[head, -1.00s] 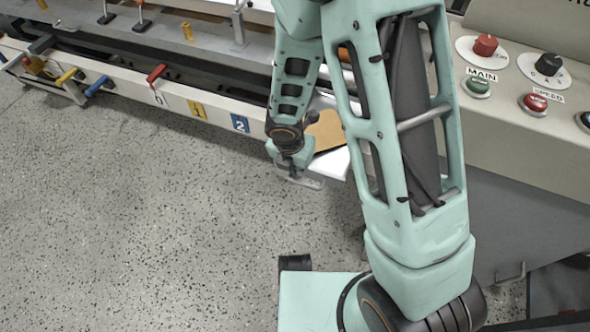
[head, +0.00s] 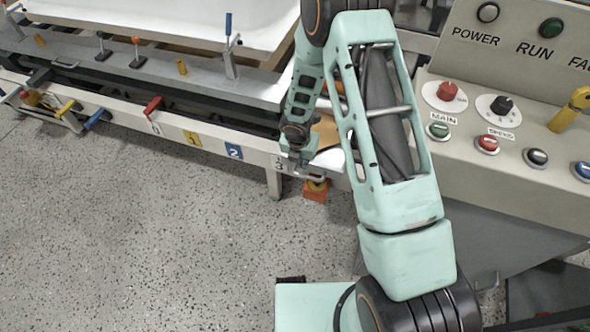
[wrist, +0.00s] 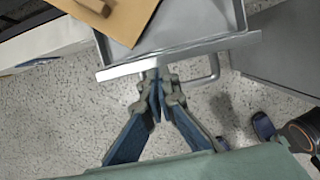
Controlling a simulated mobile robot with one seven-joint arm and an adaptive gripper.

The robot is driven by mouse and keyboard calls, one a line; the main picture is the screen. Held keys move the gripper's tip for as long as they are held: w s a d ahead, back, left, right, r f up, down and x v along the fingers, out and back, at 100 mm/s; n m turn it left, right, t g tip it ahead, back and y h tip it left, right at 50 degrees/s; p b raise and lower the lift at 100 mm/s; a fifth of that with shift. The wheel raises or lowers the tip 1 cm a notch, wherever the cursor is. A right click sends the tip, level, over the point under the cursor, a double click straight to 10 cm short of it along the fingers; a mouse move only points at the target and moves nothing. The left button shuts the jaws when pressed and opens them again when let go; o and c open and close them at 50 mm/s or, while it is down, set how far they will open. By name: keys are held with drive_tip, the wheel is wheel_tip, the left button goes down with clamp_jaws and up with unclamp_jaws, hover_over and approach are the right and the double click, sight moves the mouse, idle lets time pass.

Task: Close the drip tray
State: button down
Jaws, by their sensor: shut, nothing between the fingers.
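The drip tray is a grey metal tray with a raised front lip (wrist: 180,56) and a loop handle (wrist: 212,70), sticking out in the wrist view. A flat brown piece (wrist: 120,18) lies in it. In the head view, part of the tray (head: 331,161) shows beside my arm, low at the machine's front; much of it is hidden. My gripper (head: 302,172) also shows in the head view.
An orange block (head: 317,190) stands on the floor below the tray. A control panel (head: 520,150) with knobs and buttons is at right. The machine's front rail (head: 170,130) carries coloured clamps and numbered labels. Speckled floor (head: 140,240) is open at left.

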drive_tip(key=w+d+p, duration=0.1)
drive_tip(key=w, duration=0.3)
drive_tip(key=w+d+p, duration=0.1)
drive_tip(key=w+d, duration=0.1)
drive_tip(key=w, duration=0.3)
drive_tip(key=w+d+p, duration=0.1)
drive_tip(key=w+d, duration=0.1)
drive_tip(key=w, duration=0.2)
drive_tip(key=shift+w, duration=0.15)
drive_tip(key=shift+w+d, duration=0.15)
drive_tip(key=shift+w, duration=0.5)
